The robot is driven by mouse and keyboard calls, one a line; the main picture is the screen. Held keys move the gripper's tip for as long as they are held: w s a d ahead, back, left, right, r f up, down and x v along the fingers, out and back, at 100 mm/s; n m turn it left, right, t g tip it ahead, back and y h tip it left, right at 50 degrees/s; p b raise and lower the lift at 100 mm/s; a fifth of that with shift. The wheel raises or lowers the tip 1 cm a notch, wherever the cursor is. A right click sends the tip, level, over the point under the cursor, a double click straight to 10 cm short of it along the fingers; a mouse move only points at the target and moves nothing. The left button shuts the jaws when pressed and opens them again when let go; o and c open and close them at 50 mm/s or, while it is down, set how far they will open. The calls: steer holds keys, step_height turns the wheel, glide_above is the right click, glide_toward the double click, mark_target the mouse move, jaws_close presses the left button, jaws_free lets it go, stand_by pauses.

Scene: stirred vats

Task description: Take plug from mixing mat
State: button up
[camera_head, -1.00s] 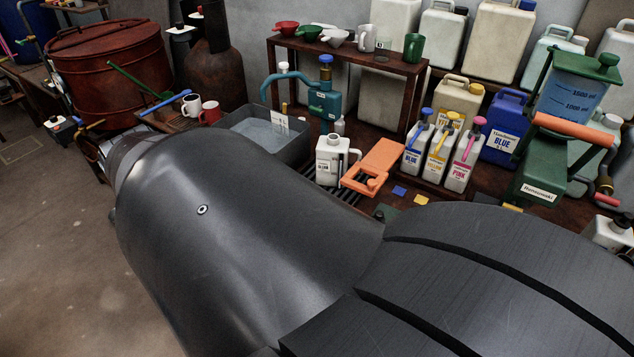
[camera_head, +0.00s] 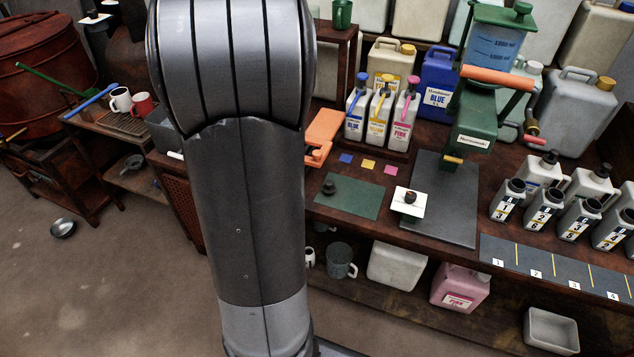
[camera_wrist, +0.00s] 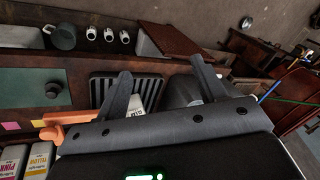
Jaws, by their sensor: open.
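A small dark plug (camera_head: 328,187) stands on the green mat (camera_head: 355,199) near its left end, on the wooden bench. In the wrist view the plug (camera_wrist: 53,90) and green mat (camera_wrist: 22,88) show at the left. My gripper (camera_wrist: 163,84) is open with nothing between its fingers. It is well away from the plug, over the slatted rack area. In the head view my arm hides the gripper.
A white square plate with a dark knob (camera_head: 409,201) lies right of the mat, near the green mixing stand (camera_head: 478,130). Blue, yellow and pink bottles (camera_head: 379,115) stand behind. An orange piece (camera_head: 323,132) lies left of them. Numbered bottles (camera_head: 543,208) stand at right.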

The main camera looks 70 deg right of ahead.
steer(key=s+d+f+m+t+h, duration=0.1)
steer(key=s+d+f+m+t, duration=0.2)
steer(key=s+d, duration=0.7)
steer(key=s+d+f+m+t+h, duration=0.1)
steer(key=s+d+f+m, duration=0.3)
steer(key=s+d, duration=0.6)
steer(key=n+g, duration=0.3)
steer(key=n, duration=1.1)
glide_above(331, 183)
steer(key=s+a, duration=0.1)
steer(key=s, duration=0.2)
step_height(331, 183, down, 7)
steer(key=shift+h, duration=0.3)
steer(key=x, duration=0.4)
steer(key=shift+w+d+f, duration=0.1)
steer(key=shift+f, duration=0.25)
steer(key=x, duration=0.5)
steer(key=shift+s+a+f, duration=0.2)
steer(key=shift+a+f, duration=0.05)
steer(key=shift+a, duration=0.1)
steer(key=c, duration=1)
